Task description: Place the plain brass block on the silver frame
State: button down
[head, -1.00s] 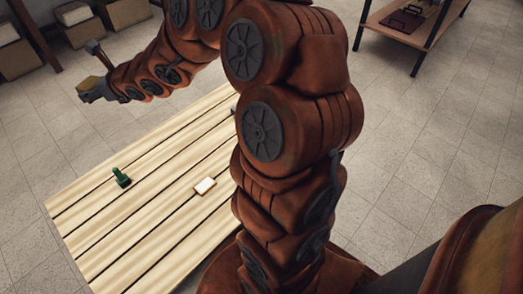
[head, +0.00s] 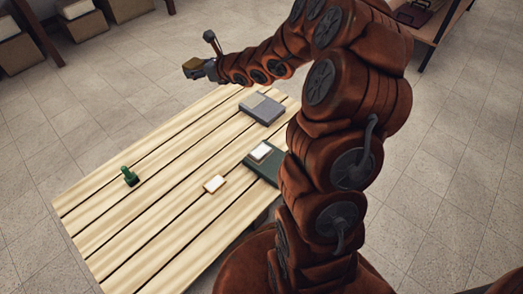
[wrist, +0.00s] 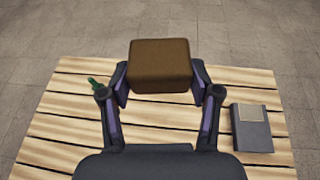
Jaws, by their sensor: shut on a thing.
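My gripper (wrist: 160,82) is shut on a plain brown-gold block, the brass block (wrist: 160,62), with one finger at each side. In the head view, the gripper (head: 203,70) holds the block (head: 191,68) in the air near the table's far edge. A flat grey slab (head: 265,112), which looks like the silver frame, lies on the table, to the right of the gripper. It also shows at the right in the wrist view (wrist: 255,139), apart from the block. A beige rectangle covers part of its top.
A dark green slab (head: 265,174) with a white-topped piece on it lies nearer, partly behind my arm. A small white-topped block (head: 215,184) and a green knobbed object (head: 130,176) stand on the slatted table (head: 110,217). Bare slats lie between them.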

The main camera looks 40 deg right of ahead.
jog(key=s+d+f+n+y, duration=0.1)
jog(key=s+d+f, duration=0.3)
jog(key=d+f, duration=0.45)
jog(key=s+d+f+n+y, duration=0.1)
jog(key=s+d+f, duration=0.4)
jog(key=f, duration=0.6)
jog(key=shift+n+g+y, duration=0.6)
jog(key=shift+g+y, duration=0.1)
jog(key=shift+g, duration=0.1)
jog(key=s+f, duration=0.5)
jog(key=s+d+f, duration=0.1)
jog(key=s+f, duration=0.5)
jog(key=s+d+f, duration=0.1)
jog(key=s+f, duration=0.4)
jog(key=s, duration=0.1)
jog(key=shift+s+f+p, duration=0.15)
jog(key=shift+f+p, duration=0.05)
jog(key=shift+p, duration=0.15)
jog(key=b, duration=0.4)
send_over(264, 152)
jog(key=shift+s+d+f, duration=0.1)
jog(key=shift+f, duration=0.5)
jog(key=shift+f+b, duration=0.35)
jog(key=shift+b, duration=0.1)
jog(key=shift+f+b, duration=0.6)
jog(key=shift+f, duration=0.8)
jog(key=shift+f, duration=0.1)
